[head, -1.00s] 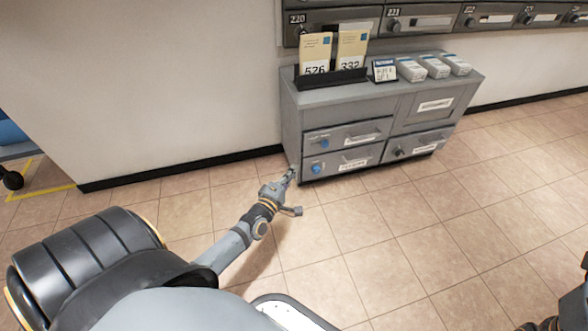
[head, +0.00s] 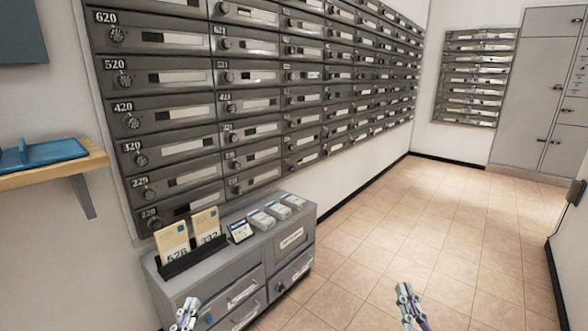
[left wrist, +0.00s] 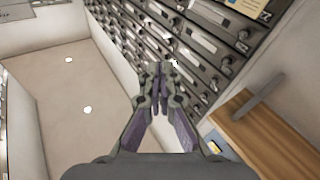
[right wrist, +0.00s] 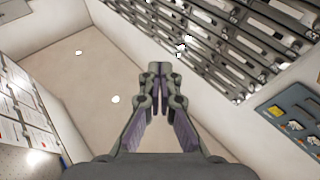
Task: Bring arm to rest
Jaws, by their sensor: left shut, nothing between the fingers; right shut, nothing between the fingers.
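My left gripper (head: 187,312) shows at the bottom of the head view, in front of the grey cabinet. It is shut and empty, and its closed fingers also show in the left wrist view (left wrist: 160,75). My right gripper (head: 405,292) shows at the bottom right of the head view over the tiled floor. It is shut and empty, with its fingers together in the right wrist view (right wrist: 158,70). Both grippers point upward and touch nothing that I can see. My arms below the grippers are mostly out of the head view.
The grey cabinet (head: 205,275) holds yellow envelopes (head: 173,243) in a black rack, a small sign (head: 240,231) and white boxes (head: 262,220). Mailboxes (head: 165,112) cover the wall. A wooden shelf (head: 60,170) with a blue tray (head: 45,155) is at left. The floor (head: 440,220) at right is clear.

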